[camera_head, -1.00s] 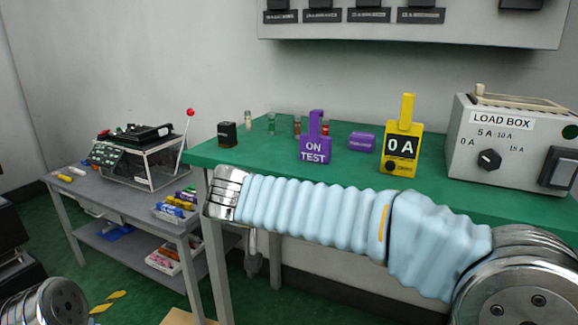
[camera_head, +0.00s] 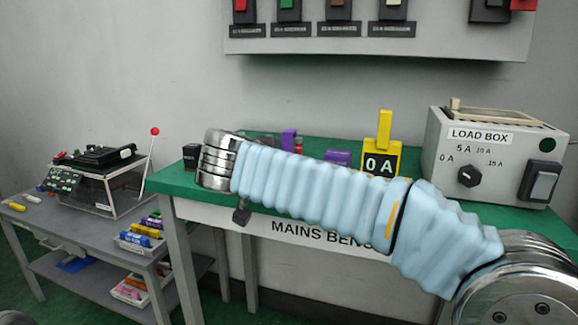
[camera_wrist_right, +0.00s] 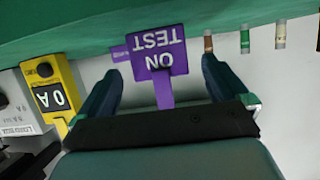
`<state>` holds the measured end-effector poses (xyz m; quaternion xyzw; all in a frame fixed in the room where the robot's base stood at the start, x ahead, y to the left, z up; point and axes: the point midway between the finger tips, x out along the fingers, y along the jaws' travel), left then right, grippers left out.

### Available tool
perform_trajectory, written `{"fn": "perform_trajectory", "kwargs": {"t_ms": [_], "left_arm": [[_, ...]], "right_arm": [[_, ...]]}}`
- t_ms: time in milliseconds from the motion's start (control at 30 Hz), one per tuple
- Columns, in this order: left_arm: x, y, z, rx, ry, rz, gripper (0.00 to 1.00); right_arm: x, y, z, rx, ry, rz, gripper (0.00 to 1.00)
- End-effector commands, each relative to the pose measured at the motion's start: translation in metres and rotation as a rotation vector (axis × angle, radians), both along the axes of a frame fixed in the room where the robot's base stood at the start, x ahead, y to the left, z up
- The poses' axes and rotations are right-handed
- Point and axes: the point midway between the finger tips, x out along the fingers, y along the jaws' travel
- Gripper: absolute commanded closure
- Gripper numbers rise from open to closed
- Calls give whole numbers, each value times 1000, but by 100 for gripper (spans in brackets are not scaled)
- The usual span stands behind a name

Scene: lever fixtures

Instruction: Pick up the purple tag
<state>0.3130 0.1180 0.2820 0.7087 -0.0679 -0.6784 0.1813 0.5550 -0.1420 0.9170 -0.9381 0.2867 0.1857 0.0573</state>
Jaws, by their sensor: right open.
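The purple tag (camera_wrist_right: 157,52) reads ON TEST and appears upside down in the right wrist view, with its narrow stem pointing toward my palm. My right gripper (camera_wrist_right: 165,82) is open, with one finger on each side of the tag and a visible gap at both sides. In the head view only the top of the purple tag (camera_head: 288,140) shows above my right forearm; the rest is hidden, as is my right gripper. My left gripper is not in view.
A yellow 0 A tag (camera_head: 381,158) stands to the right on the green bench, before the load box (camera_head: 490,150). A purple block (camera_head: 338,157) lies between the tags. A side table (camera_head: 95,232) is at left.

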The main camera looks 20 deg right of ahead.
Motion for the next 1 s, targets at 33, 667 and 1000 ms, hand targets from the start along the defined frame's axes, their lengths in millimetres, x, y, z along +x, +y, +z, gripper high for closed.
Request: {"fn": "perform_trajectory", "kwargs": {"t_ms": [33, 667, 1000], "left_arm": [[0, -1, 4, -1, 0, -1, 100], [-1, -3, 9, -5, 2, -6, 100], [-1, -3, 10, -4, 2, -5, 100]], "right_arm": [[6, -5, -1, -2, 2, -4, 0], [35, -25, -16, 0, 1, -1, 18], [35, -25, -16, -1, 2, -1, 51]]}}
